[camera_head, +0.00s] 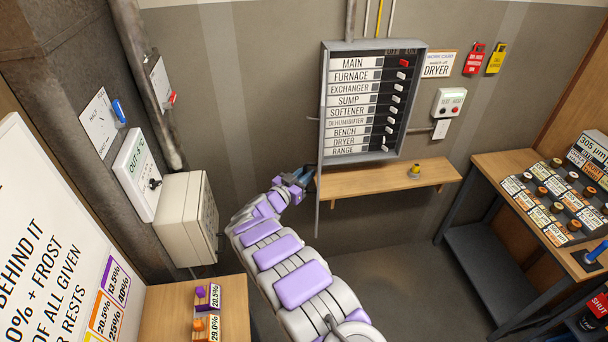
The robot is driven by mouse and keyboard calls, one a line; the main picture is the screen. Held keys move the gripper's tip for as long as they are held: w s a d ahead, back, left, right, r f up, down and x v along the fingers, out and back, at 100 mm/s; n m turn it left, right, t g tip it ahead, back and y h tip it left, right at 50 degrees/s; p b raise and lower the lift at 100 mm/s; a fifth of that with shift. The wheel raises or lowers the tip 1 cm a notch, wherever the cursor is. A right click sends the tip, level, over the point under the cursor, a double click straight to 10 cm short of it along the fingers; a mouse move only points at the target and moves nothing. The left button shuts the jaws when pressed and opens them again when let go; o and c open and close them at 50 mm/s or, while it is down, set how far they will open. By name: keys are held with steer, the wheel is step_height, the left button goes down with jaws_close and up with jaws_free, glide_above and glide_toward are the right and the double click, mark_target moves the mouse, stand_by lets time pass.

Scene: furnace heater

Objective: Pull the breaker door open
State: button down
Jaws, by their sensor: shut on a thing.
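The breaker box (412,100) is a grey frame on the back wall, with its labelled rows of switches in plain view. Its breaker door (318,205) shows as a thin grey strip, nearly edge-on, at the left side of the box. It stands swung out from the box and reaches below it. My gripper (308,175) is at the left of this strip, its dark blue fingers shut against the door's lower part. The exact contact is small and partly hidden by the gripper itself.
A wooden shelf (390,178) with a yellow-topped button (414,171) sits below the box. A workbench (502,163) with labelled items stands at the right. A beige wall box (182,215) and a small wooden table (165,305) are at the left. Floor is clear between shelf and workbench.

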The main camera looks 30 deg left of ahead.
steer(key=shift+w+r, duration=0.15)
steer(key=shift+r, duration=0.2)
steer(key=c, duration=1.4)
jaws_free()
steer(key=shift+o, duration=0.8)
steer(key=shift+w+f, duration=0.2)
steer(key=shift+f, duration=0.05)
steer(key=shift+s, duration=0.3)
steer(key=s+a+b, duration=0.2)
steer(key=s+a, duration=0.1)
steer(key=s, duration=1.3)
steer(key=shift+s+b, duration=0.3)
steer(key=shift+s, duration=0.05)
steer(key=shift+a+f, duration=0.1)
steer(key=shift+f, duration=0.1)
